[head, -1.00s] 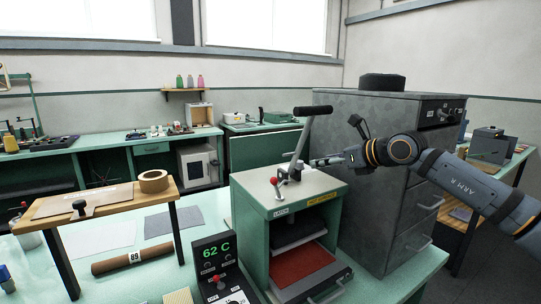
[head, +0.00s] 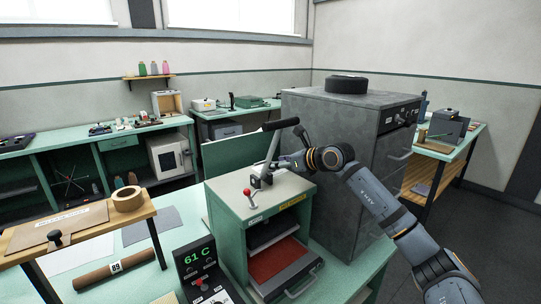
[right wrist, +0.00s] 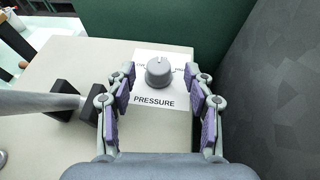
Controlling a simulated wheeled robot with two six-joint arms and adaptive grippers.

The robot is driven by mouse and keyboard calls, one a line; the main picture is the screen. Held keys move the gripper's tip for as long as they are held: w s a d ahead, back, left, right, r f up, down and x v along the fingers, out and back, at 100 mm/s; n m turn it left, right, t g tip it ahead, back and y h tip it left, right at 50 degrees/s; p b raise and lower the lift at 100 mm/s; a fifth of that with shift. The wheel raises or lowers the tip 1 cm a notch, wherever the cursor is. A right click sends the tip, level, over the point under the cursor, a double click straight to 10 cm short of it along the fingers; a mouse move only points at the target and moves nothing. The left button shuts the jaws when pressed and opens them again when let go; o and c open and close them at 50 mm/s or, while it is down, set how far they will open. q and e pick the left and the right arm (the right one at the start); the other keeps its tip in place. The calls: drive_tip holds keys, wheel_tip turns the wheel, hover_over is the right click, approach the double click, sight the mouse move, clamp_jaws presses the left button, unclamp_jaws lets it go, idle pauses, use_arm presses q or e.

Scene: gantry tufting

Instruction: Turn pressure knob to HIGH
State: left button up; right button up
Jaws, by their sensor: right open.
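The pressure knob (right wrist: 159,72) is a round grey knob with a pale pointer mark, on a white label plate (right wrist: 158,101) reading PRESSURE, in the right wrist view. The plate's side lettering is partly covered by my fingers. The knob sits on the cream top of the green press (head: 292,184). My right gripper (right wrist: 160,88) is open, its purple-padded fingers on both sides of the knob with gaps. In the head view my right gripper (head: 285,162) is at the press top, behind the lever. My left gripper is not in view.
The press lever (head: 273,150) with its black handle stands just left of my right gripper. A grey cabinet (head: 340,130) stands close on the right. A controller reading 61 C (head: 198,258) and a small wooden stand (head: 80,232) with a tape roll are at left.

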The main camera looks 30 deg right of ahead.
drive_tip(key=p+x, duration=0.1)
drive_tip(key=x, duration=0.2)
drive_tip(key=shift+w+a, duration=0.1)
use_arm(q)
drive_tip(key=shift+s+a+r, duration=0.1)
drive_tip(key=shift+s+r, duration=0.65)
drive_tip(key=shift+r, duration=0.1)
use_arm(e)
drive_tip(key=shift+w+f, duration=0.2)
drive_tip(key=shift+w, duration=0.05)
drive_tip(key=shift+c, duration=0.4)
clamp_jaws()
drive_tip(key=shift+m+h+p, duration=0.4)
drive_tip(key=shift+m+h, duration=0.3)
drive_tip(key=shift+h, duration=0.1)
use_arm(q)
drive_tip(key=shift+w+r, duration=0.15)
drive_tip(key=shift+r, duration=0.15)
use_arm(e)
drive_tip(key=shift+o, duration=0.4)
unclamp_jaws()
